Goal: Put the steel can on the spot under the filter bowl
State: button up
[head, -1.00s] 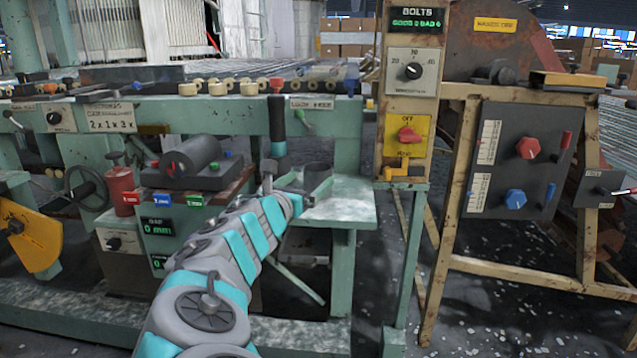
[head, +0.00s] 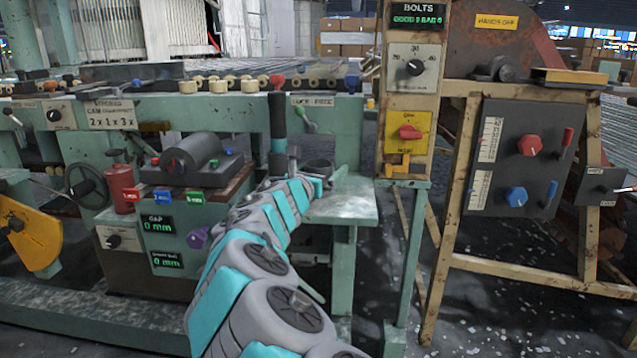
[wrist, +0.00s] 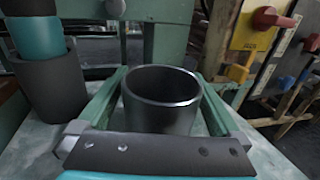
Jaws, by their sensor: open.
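The steel can (wrist: 162,108) is a dark, open-topped cylinder standing upright on the pale green shelf (head: 350,205). It also shows in the head view (head: 318,167), partly behind my wrist. My gripper (wrist: 161,86) is open, with one green finger along each side of the can. Whether the fingers touch it I cannot tell. A dark and teal upright cylinder, seemingly the filter bowl assembly, stands left of the can in the wrist view (wrist: 36,38) and in the head view (head: 278,128). Its lower end is a wider dark cup (wrist: 45,80). I cannot make out a marked spot under it.
A green post (wrist: 168,35) rises behind the can. A panel with a red knob (head: 410,132) and a yellow-orange handle (wrist: 240,70) stands to the right. A roller unit (head: 190,155) and red canister (head: 121,185) are to the left. The shelf's right end is bare.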

jog(key=c, duration=1.5)
